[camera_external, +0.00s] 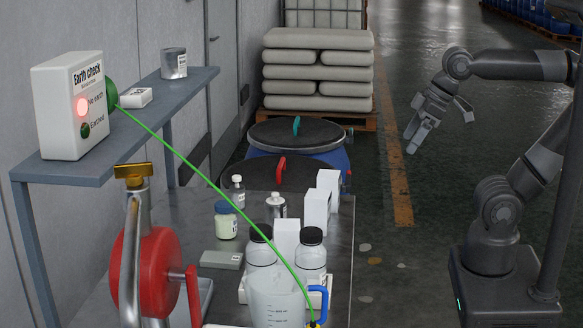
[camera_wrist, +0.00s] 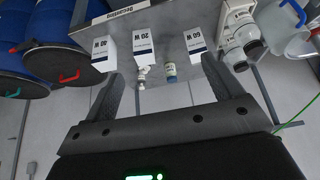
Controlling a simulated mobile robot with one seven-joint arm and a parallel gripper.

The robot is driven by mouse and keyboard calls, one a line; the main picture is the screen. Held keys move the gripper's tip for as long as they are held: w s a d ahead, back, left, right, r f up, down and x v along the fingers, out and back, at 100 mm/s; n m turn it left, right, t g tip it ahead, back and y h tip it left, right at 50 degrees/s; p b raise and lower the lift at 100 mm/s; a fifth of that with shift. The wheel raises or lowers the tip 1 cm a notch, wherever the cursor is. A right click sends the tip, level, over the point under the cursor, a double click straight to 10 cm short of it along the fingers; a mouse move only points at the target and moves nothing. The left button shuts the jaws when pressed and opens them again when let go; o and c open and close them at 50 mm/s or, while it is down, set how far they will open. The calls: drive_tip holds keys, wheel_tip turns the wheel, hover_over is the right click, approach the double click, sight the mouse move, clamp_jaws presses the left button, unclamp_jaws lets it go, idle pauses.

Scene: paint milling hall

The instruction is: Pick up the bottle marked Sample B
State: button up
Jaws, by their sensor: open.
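I cannot read "Sample B" on any bottle.
White boxes marked 40 W (camera_wrist: 104,50), 20 W (camera_wrist: 144,45) and 60 W (camera_wrist: 197,42) stand along the bench. A beaker (camera_external: 275,303) with a blue handle is in front, with a green cable (camera_external: 205,178) crossing above the bench. Lidded drums (camera_external: 297,135) stand behind.

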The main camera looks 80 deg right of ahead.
drive_tip(key=w+a+r+n+t+y, duration=0.1)
drive_tip(key=w+a+n+t+y, duration=0.15)
drive_tip(key=w+a, duration=0.35)
wheel_tip(320, 180, up, 4)
drive_tip(key=f+m+t+y, duration=0.1)
drive_tip(key=m+t+y, duration=0.15)
drive_tip(key=t, duration=0.45)
hover_over(328, 266)
drive_tip(key=s+a+f+m+t+h, duration=0.25)
drive_tip(key=s+f+h, duration=0.35)
drive_tip(key=h, duration=0.4)
drive_tip(key=shift+m, duration=0.25)
drive_tip(key=f, duration=1.1)
drive_tip(key=d+f, duration=0.1)
drive_tip(key=f, duration=0.5)
drive_tip(key=shift+w+f, duration=0.35)
drive_tip(key=x, duration=0.4)
drive_tip(key=shift+w+f, duration=0.1)
drive_tip(key=shift+w, duration=0.25)
drive_tip(key=shift+x, duration=3.05)
